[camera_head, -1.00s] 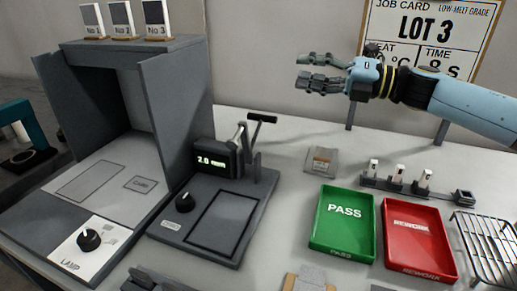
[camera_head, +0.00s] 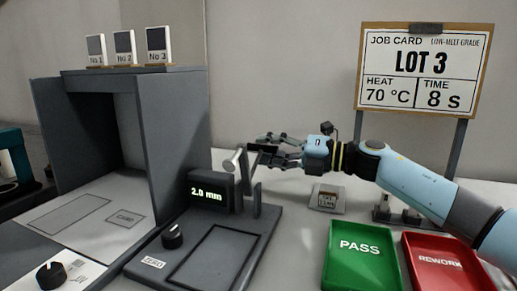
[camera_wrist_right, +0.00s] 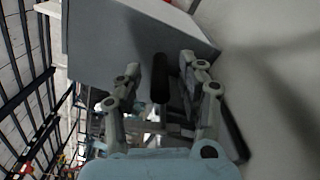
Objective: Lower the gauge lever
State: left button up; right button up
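The thickness gauge (camera_head: 215,195) is a grey stand whose display reads 2.0 mm. Its lever (camera_head: 252,178) stands raised on the gauge's right side and ends in a dark crossbar handle. My right gripper (camera_head: 262,149) is at the lever's top and hides most of that handle. In the right wrist view the black handle (camera_wrist_right: 160,78) shows between the two fingers of my right gripper (camera_wrist_right: 160,68), with a gap on both sides. The fingers are open. My left gripper is out of view.
A grey booth (camera_head: 175,125) with a lamp knob (camera_head: 50,275) stands left of the gauge. A job card (camera_head: 420,70) stands behind. A small grey block (camera_head: 328,198) sits near the gauge.

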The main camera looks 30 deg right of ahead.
jog(key=shift+x, duration=1.25)
grip_shut()
